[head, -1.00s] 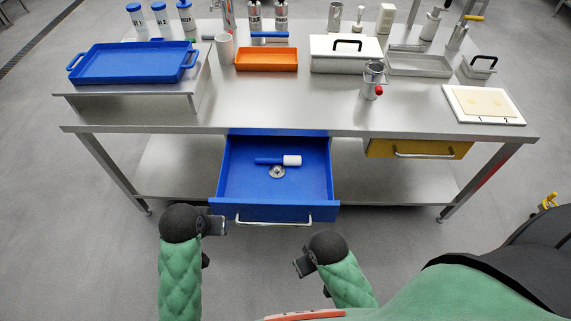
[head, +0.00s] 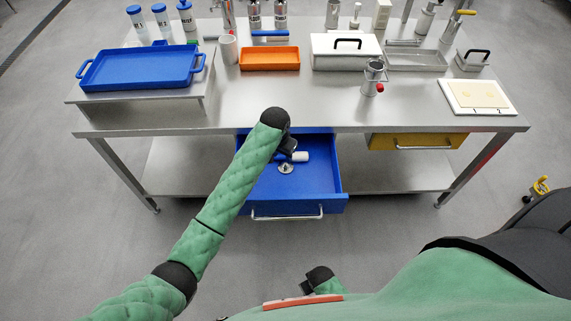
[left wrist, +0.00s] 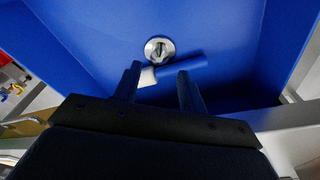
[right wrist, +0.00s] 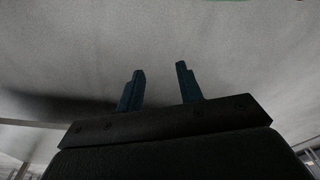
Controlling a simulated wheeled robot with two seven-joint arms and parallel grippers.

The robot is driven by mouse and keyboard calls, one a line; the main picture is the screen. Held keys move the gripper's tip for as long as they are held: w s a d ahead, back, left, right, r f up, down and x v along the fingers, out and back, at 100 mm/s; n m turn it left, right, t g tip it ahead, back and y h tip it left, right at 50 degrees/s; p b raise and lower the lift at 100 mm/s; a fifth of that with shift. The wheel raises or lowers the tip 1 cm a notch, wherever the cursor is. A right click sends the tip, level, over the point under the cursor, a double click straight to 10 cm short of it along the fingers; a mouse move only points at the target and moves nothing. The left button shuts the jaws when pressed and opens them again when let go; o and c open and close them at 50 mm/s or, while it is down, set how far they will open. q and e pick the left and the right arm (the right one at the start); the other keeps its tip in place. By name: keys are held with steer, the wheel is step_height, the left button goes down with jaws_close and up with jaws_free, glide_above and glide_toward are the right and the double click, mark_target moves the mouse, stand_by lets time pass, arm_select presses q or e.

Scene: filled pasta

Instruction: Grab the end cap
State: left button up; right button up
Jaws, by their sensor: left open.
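The end cap, a small round silver metal disc with a raised centre (head: 286,168), lies on the floor of the open blue drawer (head: 325,182). It also shows in the left wrist view (left wrist: 159,49), just beyond the fingertips. A blue and white cylinder (head: 301,157) lies right beside it in the drawer, partly hidden by my left gripper in the head view. My left gripper (left wrist: 158,75) is open and empty, above the drawer. My right gripper (right wrist: 159,72) is open and empty over bare floor, well away from the drawer.
The steel table above holds a blue tray (head: 140,86), an orange tray (head: 269,66), a white box with a black handle (head: 345,64) and a metal device with a red knob (head: 372,78). The drawer walls and the table's front edge surround my left gripper closely.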

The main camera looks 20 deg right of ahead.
mark_target(285, 163)
arm_select(q)
steer(key=shift+w+d+f+p, duration=0.15)
steer(key=shift+f+p, duration=0.05)
steer(key=shift+f, duration=0.35)
steer(key=shift+w+d+f+p, duration=0.15)
steer(key=shift+w+f, duration=0.05)
steer(key=shift+f, duration=0.35)
steer(key=shift+w+d+f+p, duration=0.15)
steer(key=shift+f+p, duration=0.05)
steer(key=shift+f, duration=0.35)
steer(key=f, duration=0.1)
steer(key=f+p, duration=0.1)
steer(key=d+f+p, duration=0.1)
steer(key=shift+w+f, duration=0.35)
steer(key=shift+f, duration=0.55)
arm_select(e)
step_height(285, 163, down, 8)
steer(key=s+d, duration=0.2)
steer(key=shift+s+d+t, duration=0.3)
steer(key=shift+s+d, duration=0.05)
steer(key=shift+s, duration=0.05)
steer(key=shift+r, duration=0.1)
arm_select(q)
steer(key=c, duration=0.8)
